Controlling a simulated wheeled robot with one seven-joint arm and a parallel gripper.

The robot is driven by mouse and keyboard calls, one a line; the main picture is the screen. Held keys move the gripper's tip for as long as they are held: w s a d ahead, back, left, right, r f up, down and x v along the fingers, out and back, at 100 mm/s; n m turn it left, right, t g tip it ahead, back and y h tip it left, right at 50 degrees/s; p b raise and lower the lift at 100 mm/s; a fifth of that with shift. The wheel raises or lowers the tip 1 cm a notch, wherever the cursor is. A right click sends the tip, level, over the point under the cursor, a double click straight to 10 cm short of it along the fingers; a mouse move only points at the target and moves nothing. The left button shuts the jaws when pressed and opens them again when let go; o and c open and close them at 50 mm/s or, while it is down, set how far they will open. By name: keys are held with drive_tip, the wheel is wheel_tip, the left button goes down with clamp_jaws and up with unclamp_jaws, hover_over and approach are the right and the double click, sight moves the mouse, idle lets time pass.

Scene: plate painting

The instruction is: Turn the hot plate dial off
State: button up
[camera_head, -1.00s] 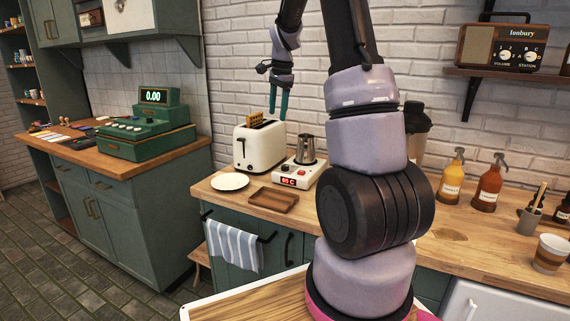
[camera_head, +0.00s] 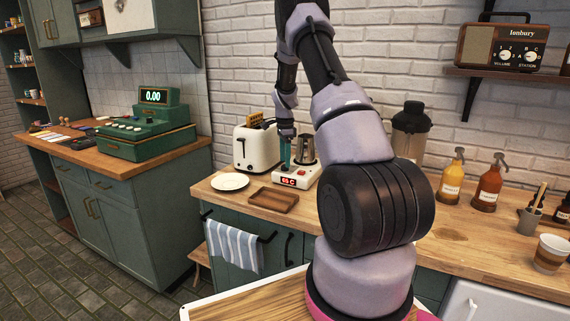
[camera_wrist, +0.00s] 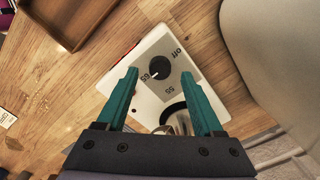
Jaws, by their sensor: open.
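The hot plate (camera_head: 309,178) is a small white unit with a red display on its front, standing on the wooden counter. Its black round dial (camera_wrist: 160,67) shows in the wrist view, with markings "off", "65" and "55" around it and its white pointer toward "65". A metal pitcher (camera_head: 304,149) stands on the hot plate; its edge shows at the bottom of the wrist view (camera_wrist: 180,122). My gripper (camera_wrist: 160,80) has teal fingers, open and empty. It is above the hot plate, with the dial between the fingertips in the picture; contact cannot be told.
A white toaster (camera_head: 257,149) with bread stands close at the left of the hot plate. A brown wooden tray (camera_head: 273,199) and a white plate (camera_head: 230,182) lie in front and to the left. A dark-lidded container (camera_head: 410,132) stands to the right.

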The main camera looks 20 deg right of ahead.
drive_tip(key=shift+f, duration=1.1)
clamp_jaws()
